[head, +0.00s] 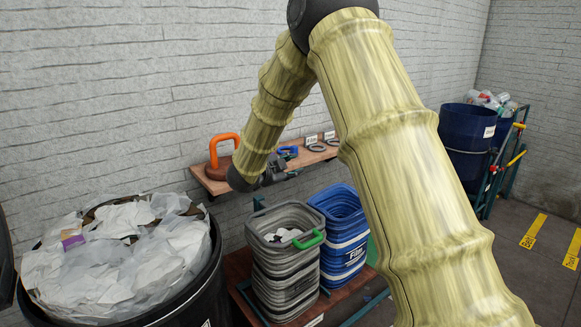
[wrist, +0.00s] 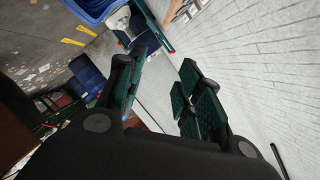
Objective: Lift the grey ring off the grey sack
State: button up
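The grey sack (head: 288,287) is a ribbed, square, open-topped container standing on a low brown platform in the head view. A grey rim (head: 262,246) that looks like the ring sits around its mouth, with a green handle (head: 309,240) on its right side. Pale crumpled material shows inside. My gripper (head: 283,173) is above and behind the sack, close to the wall shelf, and apart from the ring. In the wrist view my gripper (wrist: 160,95) has its fingers well apart with nothing between them. The sack cannot be made out clearly in that view.
A blue sack (head: 341,220) stands right beside the grey one. A black bin (head: 212,265) full of pale waste is at left. The wall shelf (head: 215,184) holds an orange-handled object (head: 222,152), a blue item (head: 288,152) and small grey rings (head: 317,147). Blue barrels (head: 465,137) stand far right.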

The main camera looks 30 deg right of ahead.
grip_shut()
jog(key=c, duration=0.5)
grip_release()
jog(key=shift+c, duration=0.2)
jog(key=o, duration=0.9)
jog(key=shift+a, duration=0.1)
jog(key=v, duration=1.1)
jog(key=shift+s+a, duration=0.2)
jog(key=shift+a, duration=0.1)
